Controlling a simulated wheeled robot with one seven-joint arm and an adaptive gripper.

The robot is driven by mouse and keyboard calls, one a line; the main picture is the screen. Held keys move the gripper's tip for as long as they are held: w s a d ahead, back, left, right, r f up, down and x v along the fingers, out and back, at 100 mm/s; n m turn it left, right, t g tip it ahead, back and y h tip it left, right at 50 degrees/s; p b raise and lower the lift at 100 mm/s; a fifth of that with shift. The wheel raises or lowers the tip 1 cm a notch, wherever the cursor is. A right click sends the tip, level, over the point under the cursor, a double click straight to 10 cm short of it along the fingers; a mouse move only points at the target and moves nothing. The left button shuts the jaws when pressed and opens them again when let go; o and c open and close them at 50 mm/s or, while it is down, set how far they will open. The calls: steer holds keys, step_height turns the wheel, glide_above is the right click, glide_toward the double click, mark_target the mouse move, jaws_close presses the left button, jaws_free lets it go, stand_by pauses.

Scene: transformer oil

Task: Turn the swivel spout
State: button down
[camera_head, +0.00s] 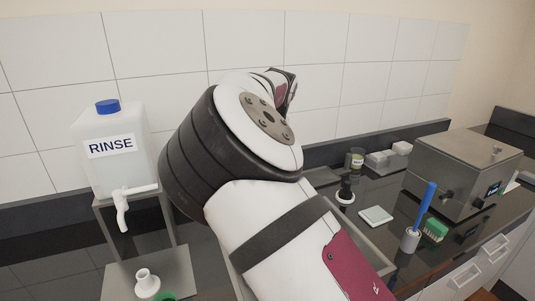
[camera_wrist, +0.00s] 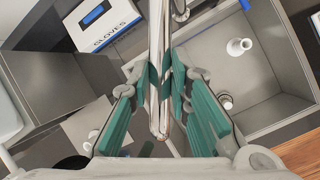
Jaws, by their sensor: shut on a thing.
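The swivel spout (camera_wrist: 157,40) is a shiny chrome tube. It runs down the middle of the wrist view, over the left part of the metal sink (camera_wrist: 262,100), and its rounded end lies nearest the camera. My gripper (camera_wrist: 164,88) has its teal finger pads on both sides of the tube, shut on it a little short of that end. The spout's base is cut off at the top of the wrist view. In the head view my arm hides both the spout and my gripper.
A white funnel-like piece (camera_wrist: 238,46) sits in the sink. A gloves box (camera_wrist: 104,22) stands left of the spout. In the head view, a RINSE container (camera_head: 112,165) with a white tap is at left. A metal bath (camera_head: 462,175) and a blue-handled brush (camera_head: 425,205) are at right.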

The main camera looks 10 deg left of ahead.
stand_by(0.3)
steer(key=c, duration=1.5)
jaws_free()
steer(key=v, duration=1.2)
steer(key=shift+a, duration=0.1)
